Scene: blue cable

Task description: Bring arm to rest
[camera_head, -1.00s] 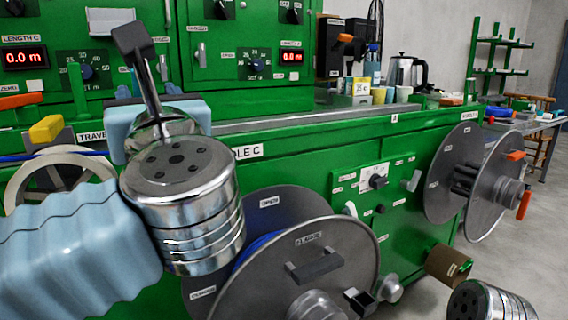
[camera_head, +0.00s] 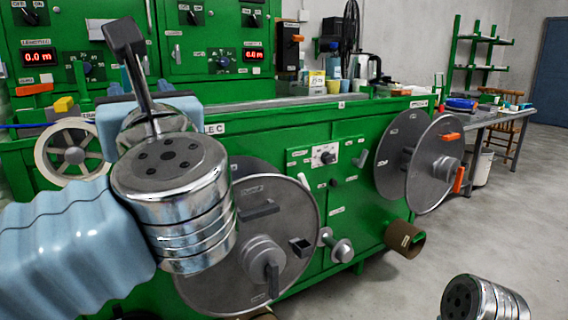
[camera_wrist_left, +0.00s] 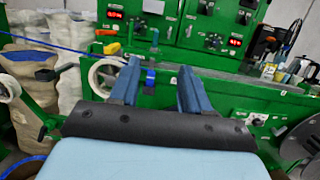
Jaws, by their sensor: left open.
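My left arm (camera_head: 175,190) comes in from the left in the head view, bent upward in front of the green machine. My left gripper's two blue fingers (camera_wrist_left: 158,90) show in the left wrist view, apart and with nothing between them. They point toward the green machine. In the head view the fingers are mostly hidden behind my arm. A metal joint of my right arm (camera_head: 485,298) shows at the bottom right, and my right gripper is out of view.
The green machine (camera_head: 270,155) fills the left and middle. A large grey reel (camera_head: 285,220) stands close in front of it, with another reel (camera_head: 435,165) at its right end. A brown roll (camera_head: 405,240) sticks out low. Grey floor (camera_head: 510,215) is clear at the right.

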